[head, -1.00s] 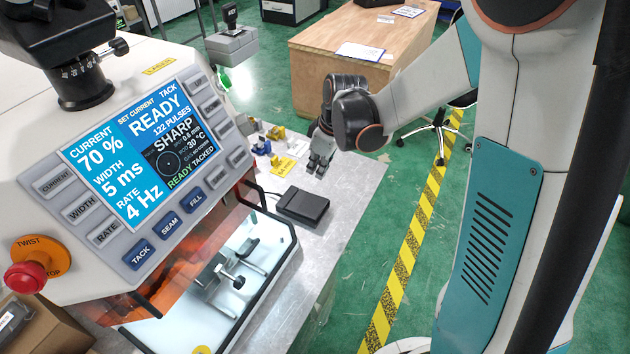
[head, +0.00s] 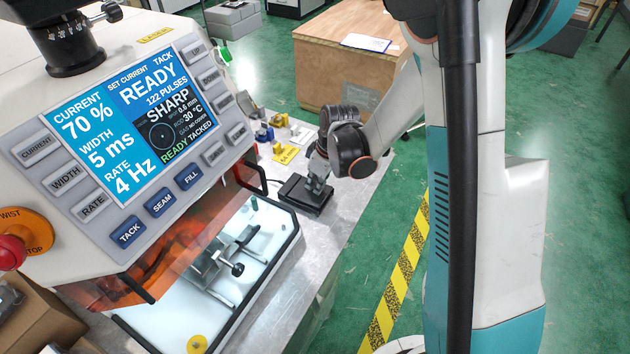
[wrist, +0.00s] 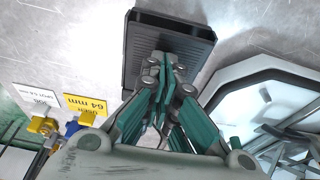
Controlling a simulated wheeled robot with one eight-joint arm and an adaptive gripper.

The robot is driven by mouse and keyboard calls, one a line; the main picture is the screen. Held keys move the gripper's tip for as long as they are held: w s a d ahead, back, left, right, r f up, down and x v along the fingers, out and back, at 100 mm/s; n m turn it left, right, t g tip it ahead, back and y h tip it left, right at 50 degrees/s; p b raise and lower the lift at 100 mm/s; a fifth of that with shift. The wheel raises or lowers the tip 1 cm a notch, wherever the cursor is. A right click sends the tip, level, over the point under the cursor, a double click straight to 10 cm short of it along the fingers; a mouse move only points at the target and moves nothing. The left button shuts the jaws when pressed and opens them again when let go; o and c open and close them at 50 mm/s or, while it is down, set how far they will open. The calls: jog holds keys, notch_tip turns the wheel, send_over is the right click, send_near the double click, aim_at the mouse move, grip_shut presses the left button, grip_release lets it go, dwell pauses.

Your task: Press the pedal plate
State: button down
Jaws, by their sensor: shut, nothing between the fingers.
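The pedal plate (head: 297,192) is a black ridged plate on the grey metal bench, to the right of the welding machine. My gripper (head: 316,188) is shut and empty, pointing down with its fingertips over the pedal's right part in the head view. In the wrist view the closed fingers (wrist: 163,75) overlap the pedal plate (wrist: 180,30), hiding part of it. Whether the fingertips touch the plate or hover just above it I cannot tell. The machine's screen (head: 138,118) reads READY, 122 PULSES and READY TACKED.
The machine's lit work chamber (head: 265,270) lies close to the pedal. Small yellow and blue fixtures with a yellow 64 mm label (head: 284,153) stand behind the pedal. Bare bench (head: 350,205) lies to its right. A wooden crate (head: 340,65) stands beyond.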

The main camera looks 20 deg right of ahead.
jog(key=shift+s+d+f+b, duration=0.15)
jog(key=shift+d+f+b, duration=0.05)
jog(key=shift+f+b, duration=0.85)
jog(key=shift+s+d+f, duration=0.1)
jog(key=shift+s, duration=0.1)
jog(key=shift+r, duration=0.3)
jog(key=p+v, duration=0.2)
jog(key=v, duration=0.1)
jog(key=p+v, duration=0.1)
jog(key=shift+w+a+r, duration=0.25)
jog(key=shift+r, duration=0.15)
jog(key=s+d+p+v, duration=0.1)
jog(key=p+v, duration=0.1)
jog(key=v, duration=0.6)
jog(key=shift+s+d+r+p, duration=0.15)
jog(key=shift+d+r+p, duration=0.05)
jog(key=shift+p, duration=0.1)
